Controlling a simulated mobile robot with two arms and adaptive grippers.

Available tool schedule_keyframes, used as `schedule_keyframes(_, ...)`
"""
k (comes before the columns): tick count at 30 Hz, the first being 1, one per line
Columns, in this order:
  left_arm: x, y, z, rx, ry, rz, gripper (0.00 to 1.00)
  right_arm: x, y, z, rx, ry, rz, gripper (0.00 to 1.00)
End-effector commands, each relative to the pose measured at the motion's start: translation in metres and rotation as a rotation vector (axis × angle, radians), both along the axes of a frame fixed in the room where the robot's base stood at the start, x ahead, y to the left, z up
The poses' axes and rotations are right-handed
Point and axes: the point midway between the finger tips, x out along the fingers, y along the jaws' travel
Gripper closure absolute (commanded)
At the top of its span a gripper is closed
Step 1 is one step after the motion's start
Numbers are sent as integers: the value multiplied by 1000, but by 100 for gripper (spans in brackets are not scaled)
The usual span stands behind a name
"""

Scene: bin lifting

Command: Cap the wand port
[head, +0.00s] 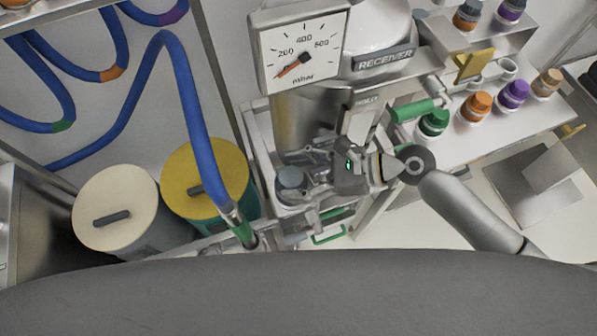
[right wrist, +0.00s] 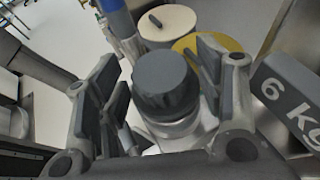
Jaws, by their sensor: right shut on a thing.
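A dark grey round cap (head: 291,178) sits at the top of a pale metal collar, left of my right gripper; the cap also shows in the right wrist view (right wrist: 165,82). The wand port appears to be the collar (right wrist: 180,132) below the cap; whether the cap is seated cannot be told. My right gripper (head: 312,176) reaches in from the right and is shut on the cap, with one finger on each side of it. My left gripper is not in view.
A blue hose (head: 184,90) with a green-banded end hangs left of the cap. Cream (head: 115,212) and yellow-lidded (head: 205,180) drums stand farther left. A gauge (head: 302,50) and the receiver (head: 383,58) stand behind. Several coloured caps line a shelf (head: 520,118) at right.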

Motion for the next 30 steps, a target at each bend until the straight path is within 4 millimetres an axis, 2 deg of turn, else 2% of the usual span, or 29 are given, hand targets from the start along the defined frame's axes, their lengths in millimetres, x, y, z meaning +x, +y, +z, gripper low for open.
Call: schedule_keyframes(30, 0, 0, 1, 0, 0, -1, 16, 0, 0, -11, -1, 1, 1, 70)
